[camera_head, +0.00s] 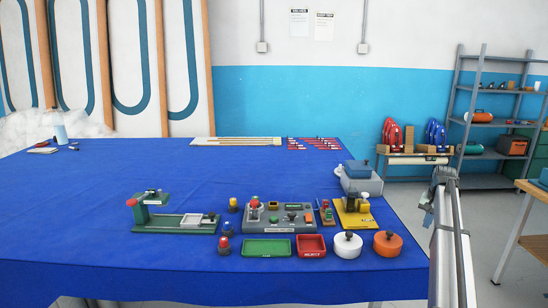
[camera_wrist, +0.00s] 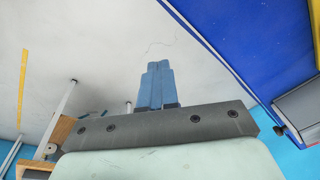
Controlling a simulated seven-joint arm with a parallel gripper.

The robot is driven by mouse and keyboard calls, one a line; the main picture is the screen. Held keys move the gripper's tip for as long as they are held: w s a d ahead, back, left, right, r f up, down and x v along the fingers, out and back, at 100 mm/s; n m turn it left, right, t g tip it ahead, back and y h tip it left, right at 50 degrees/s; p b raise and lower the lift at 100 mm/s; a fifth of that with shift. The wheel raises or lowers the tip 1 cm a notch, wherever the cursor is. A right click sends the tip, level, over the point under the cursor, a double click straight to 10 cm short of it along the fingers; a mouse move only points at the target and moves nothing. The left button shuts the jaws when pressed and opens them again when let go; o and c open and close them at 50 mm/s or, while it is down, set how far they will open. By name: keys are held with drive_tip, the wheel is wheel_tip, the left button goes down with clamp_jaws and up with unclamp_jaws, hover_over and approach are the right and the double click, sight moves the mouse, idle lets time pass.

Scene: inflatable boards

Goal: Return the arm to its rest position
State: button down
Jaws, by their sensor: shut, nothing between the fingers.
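My gripper (camera_wrist: 157,88) shows in the wrist view as two blue fingers pressed together, with nothing between them. The fingers are over bare grey floor, apart from the blue table (camera_wrist: 222,32), whose edge runs diagonally to their right. In the head view my arm (camera_head: 452,235) stands at the right, beside the right edge of the blue-covered table (camera_head: 100,200). The gripper's fingers cannot be made out in that view.
Near the table's front right are a green press (camera_head: 150,208), a grey control panel (camera_head: 278,218), a green tray (camera_head: 266,248), a red tray (camera_head: 311,245), white (camera_head: 347,246) and orange (camera_head: 387,244) round pots. A shelf rack (camera_head: 485,120) and wooden bench (camera_head: 535,189) stand right.

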drive_tip(key=s+d+f+m, duration=0.3)
drive_tip(key=s+d+f, duration=0.7)
drive_tip(key=d+f, duration=0.2)
drive_tip(key=s+a+f+g, duration=0.1)
drive_tip(key=s+a+f, duration=0.4)
drive_tip(key=f, duration=0.4)
drive_tip(key=s+a+f+m+g+y, duration=0.1)
drive_tip(key=s+a+f, duration=0.4)
drive_tip(key=f, duration=0.5)
drive_tip(key=s+a+f, duration=0.5)
drive_tip(key=a+f, duration=0.1)
drive_tip(key=f, duration=0.3)
drive_tip(key=s+a+f+n+g, duration=0.2)
drive_tip(key=s+a+f, duration=0.5)
drive_tip(key=a, duration=0.4)
drive_tip(key=s+a+f+n+g, duration=0.15)
drive_tip(key=s+a+f, duration=0.25)
drive_tip(key=s+a, duration=0.65)
drive_tip(key=s+a+f+n+g+h, duration=0.1)
drive_tip(key=s+a+n+g, duration=0.2)
drive_tip(key=s+a+n, duration=0.5)
drive_tip(key=s+a, duration=0.7)
drive_tip(key=s, duration=0.4)
drive_tip(key=shift+f, duration=0.15)
